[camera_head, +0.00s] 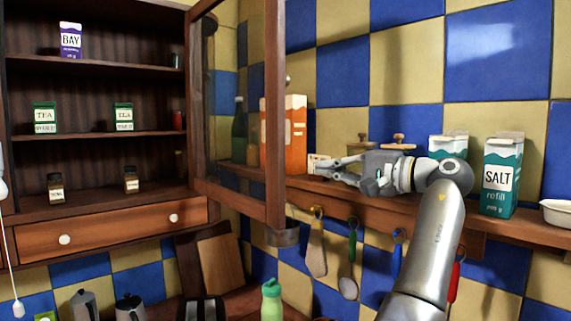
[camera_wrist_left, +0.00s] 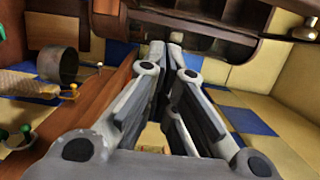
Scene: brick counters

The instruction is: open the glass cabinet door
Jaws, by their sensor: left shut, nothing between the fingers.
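The glass cabinet door (camera_head: 274,120) has a brown wooden frame and a see-through pane. It stands swung out from the right side of the dark wooden cabinet (camera_head: 95,62), whose shelves are exposed. My left gripper (camera_head: 322,168) is shut and empty, just right of the door's outer frame edge and in front of the wall shelf. A gap shows between its tips and the frame in the head view; I cannot tell the depth between them. The left wrist view shows its fingers (camera_wrist_left: 168,60) close together. My right gripper is not in view.
The wall shelf (camera_head: 515,225) holds an orange carton (camera_head: 296,135), a salt carton (camera_head: 501,175) and a white dish (camera_head: 557,212). Utensils such as a ladle (camera_head: 348,288) hang below. A green bottle (camera_head: 271,300) stands on the counter. Tins and jars stand inside the cabinet.

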